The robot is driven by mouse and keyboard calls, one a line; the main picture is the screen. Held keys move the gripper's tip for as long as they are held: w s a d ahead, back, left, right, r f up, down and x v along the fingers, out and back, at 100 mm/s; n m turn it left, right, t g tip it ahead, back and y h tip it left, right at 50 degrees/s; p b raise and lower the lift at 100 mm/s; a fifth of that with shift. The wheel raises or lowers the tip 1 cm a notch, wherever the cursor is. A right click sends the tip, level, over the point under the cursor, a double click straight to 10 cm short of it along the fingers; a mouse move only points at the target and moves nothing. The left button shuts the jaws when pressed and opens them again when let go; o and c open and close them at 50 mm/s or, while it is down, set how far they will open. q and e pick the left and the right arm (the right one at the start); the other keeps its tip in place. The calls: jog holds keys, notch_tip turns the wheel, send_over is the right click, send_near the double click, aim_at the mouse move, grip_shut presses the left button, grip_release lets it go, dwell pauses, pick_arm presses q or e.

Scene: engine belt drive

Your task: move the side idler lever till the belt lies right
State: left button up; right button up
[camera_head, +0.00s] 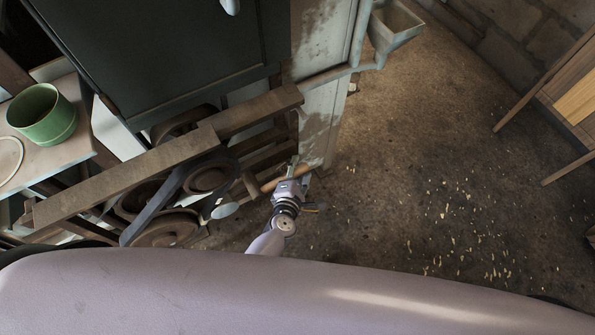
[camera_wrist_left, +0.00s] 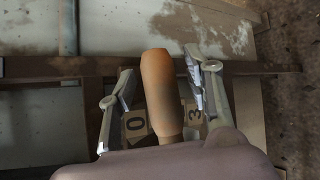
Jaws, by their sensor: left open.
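The lever's wooden handle (camera_head: 272,184) is orange-brown and sticks out to the right of the belt drive. In the left wrist view the handle (camera_wrist_left: 161,90) is a rounded brown grip running up the middle. My left gripper (camera_head: 291,180) is at the handle; the wrist view shows its jaws (camera_wrist_left: 162,78) open, one finger on each side, with a visible gap at each side. The dark belt (camera_head: 153,211) runs around several pulleys, including an upper one (camera_head: 205,179) and a lower one (camera_head: 165,230). A beam hides part of the belt, so I cannot tell exactly how it lies.
A long wooden beam (camera_head: 150,170) crosses above the pulleys. A number plate (camera_wrist_left: 137,124) lies behind the handle in the wrist view. A green pot (camera_head: 43,115) stands on a bench at left. A dark cabinet (camera_head: 160,50) is behind. The floor (camera_head: 420,180) at right is open.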

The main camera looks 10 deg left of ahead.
pick_arm(q)
jog(key=shift+s+r, duration=0.15)
jog(key=shift+s, duration=0.35)
jog(key=s+a, duration=0.1)
jog(key=s, duration=1.2)
jog(key=shift+s+a+r, duration=0.2)
jog(key=shift+s+r, duration=0.15)
jog(key=shift+r, duration=0.1)
jog(key=shift+f, duration=0.1)
jog(key=s+a+f+m+g+h, duration=0.1)
jog(key=s+a+f+m+g, duration=0.2)
jog(key=s+f+m, duration=0.35)
jog(key=s+a+f+m+g, duration=0.25)
jog(key=f+m, duration=0.55)
jog(key=f, duration=0.4)
jog(key=s+a+f+m+g+y, duration=0.1)
jog(key=s+a+f+m+g, duration=0.2)
jog(key=s, duration=0.4)
jog(key=s+a+f+m+g+y, duration=0.1)
jog(key=s+a+f+m+g, duration=0.3)
jog(key=s+a+f+m, duration=0.2)
jog(key=s+a+m, duration=0.1)
jog(key=s+a, duration=0.1)
jog(key=shift+s+a+f, duration=0.2)
jog(key=shift+a+f, duration=0.1)
